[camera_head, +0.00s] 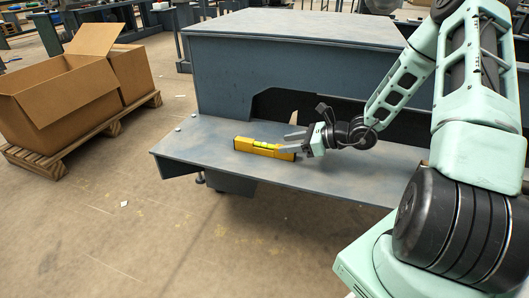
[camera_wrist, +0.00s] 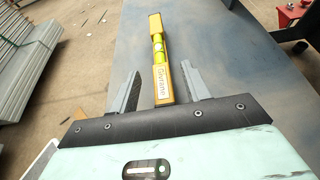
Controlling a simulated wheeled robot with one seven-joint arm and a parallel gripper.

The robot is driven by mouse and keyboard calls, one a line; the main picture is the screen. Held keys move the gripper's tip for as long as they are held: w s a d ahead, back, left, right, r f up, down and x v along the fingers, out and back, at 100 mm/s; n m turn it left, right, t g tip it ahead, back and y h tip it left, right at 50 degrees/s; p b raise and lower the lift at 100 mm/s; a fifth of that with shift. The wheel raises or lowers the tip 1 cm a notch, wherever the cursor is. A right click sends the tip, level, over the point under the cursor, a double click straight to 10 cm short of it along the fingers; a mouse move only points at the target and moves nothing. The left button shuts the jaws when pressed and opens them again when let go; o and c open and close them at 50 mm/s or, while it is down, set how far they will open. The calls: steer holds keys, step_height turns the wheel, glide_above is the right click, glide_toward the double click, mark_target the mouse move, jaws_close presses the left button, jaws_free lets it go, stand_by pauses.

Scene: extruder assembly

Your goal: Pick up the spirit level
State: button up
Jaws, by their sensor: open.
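The spirit level (camera_head: 264,148) is a yellow bar with a bright vial window, lying on the low grey-blue shelf (camera_head: 190,150). In the wrist view the spirit level (camera_wrist: 158,60) points lengthwise away from me, and its near end lies between the two fingers. My gripper (camera_head: 290,145) is at the right end of the level. In the wrist view my gripper (camera_wrist: 161,82) is open, with a gap visible between each finger and the level. Whether a finger touches the shelf, I cannot tell.
A raised grey-blue block (camera_head: 290,60) stands behind the shelf, with a dark recess facing it. Open cardboard boxes (camera_head: 70,95) sit on a wooden pallet (camera_head: 50,165) at the left. Floor in front is mostly clear.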

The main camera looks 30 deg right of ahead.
mark_target(277, 145)
steer(key=b+x, duration=0.1)
steer(key=x, duration=0.3)
steer(key=shift+s+f+b, duration=0.1)
steer(key=shift+f+b, duration=0.2)
steer(key=shift+b, duration=0.1)
jaws_close()
steer(key=shift+r, duration=0.1)
